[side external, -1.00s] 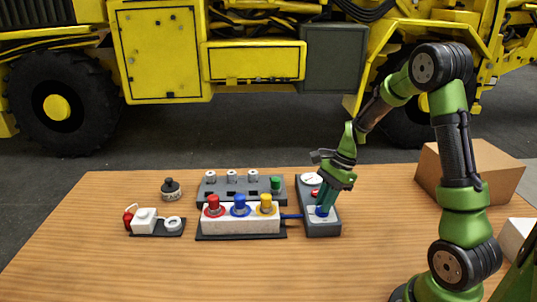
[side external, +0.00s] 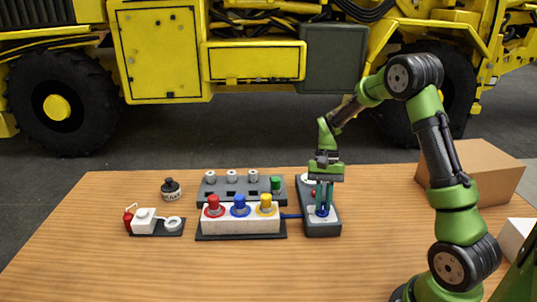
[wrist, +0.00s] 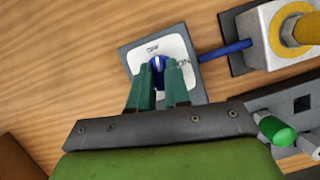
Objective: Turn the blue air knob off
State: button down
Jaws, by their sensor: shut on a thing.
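The blue air knob (wrist: 158,66) sits on a white plate (wrist: 175,45) on top of a grey control box (side external: 320,230). In the wrist view my gripper (wrist: 160,75) points at the plate, and its two teal fingers are shut on the blue knob, one on each side. In the side view my gripper (side external: 321,205) stands nearly upright over the near end of the box. The fingers hide most of the knob there.
A blue hose (side external: 291,216) joins the box to a white block (side external: 240,222) with red, blue and yellow knobs. A grey rack (side external: 215,187) with a green part (side external: 275,184) stands behind. Cardboard boxes (side external: 475,172) are at the right. The front table is clear.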

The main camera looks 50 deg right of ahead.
jog(key=shift+n+g+h, duration=0.3)
jog(key=shift+n, duration=0.8)
jog(key=c, duration=1.1)
grip_release()
jog(key=v, duration=1.7)
jog(key=shift+a, duration=0.1)
